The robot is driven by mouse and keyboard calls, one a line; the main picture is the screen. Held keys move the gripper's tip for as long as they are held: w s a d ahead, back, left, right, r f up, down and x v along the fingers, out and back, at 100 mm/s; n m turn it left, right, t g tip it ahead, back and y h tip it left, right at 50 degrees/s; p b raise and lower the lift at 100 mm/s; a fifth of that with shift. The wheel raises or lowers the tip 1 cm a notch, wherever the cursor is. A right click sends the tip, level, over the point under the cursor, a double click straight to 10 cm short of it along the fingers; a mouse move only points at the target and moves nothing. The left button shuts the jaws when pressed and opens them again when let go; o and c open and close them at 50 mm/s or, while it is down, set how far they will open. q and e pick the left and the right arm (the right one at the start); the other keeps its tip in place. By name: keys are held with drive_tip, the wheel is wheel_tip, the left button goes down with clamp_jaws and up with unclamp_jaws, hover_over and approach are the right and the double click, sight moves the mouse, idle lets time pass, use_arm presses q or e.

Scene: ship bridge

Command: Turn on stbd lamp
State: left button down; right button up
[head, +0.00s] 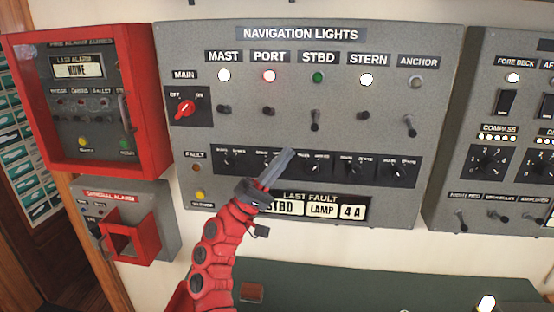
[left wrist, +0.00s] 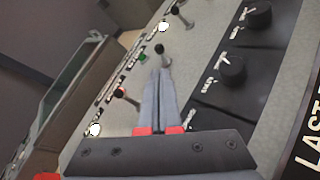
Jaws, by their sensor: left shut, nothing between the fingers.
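The STBD lamp (head: 318,77) on the navigation lights panel is dull green, while the MAST, PORT and STERN lamps glow. The STBD toggle (head: 315,121) below it points down. My left gripper (head: 289,153) is shut and empty, its tips below and left of that toggle in the head view. In the left wrist view the shut fingers (left wrist: 161,75) point at the STBD toggle (left wrist: 165,60), their tips close to it; I cannot tell whether they touch. The green lamp (left wrist: 143,57) shows beyond. My right gripper is not in view.
Toggles for PORT (head: 268,112) and STERN (head: 363,116) flank the STBD one. A row of rotary knobs (head: 396,170) runs beneath. A red-framed alarm box (head: 151,90) stands left, another switch panel (head: 469,105) right.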

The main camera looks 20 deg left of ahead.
sight(315, 121)
use_arm(q)
drive_tip(key=p+x, duration=0.2)
drive_tip(key=x, duration=0.3)
drive_tip(key=shift+w+d+r, duration=0.15)
drive_tip(key=shift+w+r, duration=0.05)
drive_tip(key=shift+w+f, duration=0.1)
drive_tip(key=shift+w, duration=0.05)
